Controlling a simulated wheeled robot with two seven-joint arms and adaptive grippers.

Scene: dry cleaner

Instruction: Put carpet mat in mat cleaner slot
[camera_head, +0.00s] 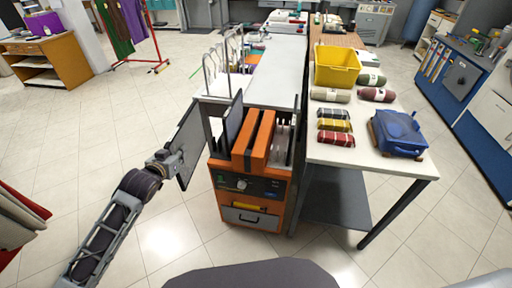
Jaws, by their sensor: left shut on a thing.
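The mat cleaner (250,186) is an orange and dark machine with a control panel on its front and upright slots in its top. Orange dividers stand in the middle, with a dark upright panel on the left and grey ones on the right. My left gripper (172,160) is shut on the carpet mat (190,141), a thin dark grey sheet. It holds the mat upright, just left of the machine, its edge close to the machine's left side. I cannot tell if they touch. The fingertips are partly hidden by the mat. My right gripper is out of view.
A white counter (276,75) with wire racks runs behind the machine. To the right, a white table (385,170) bears rolled cloths, a yellow bin (337,67) and a blue container (398,133).

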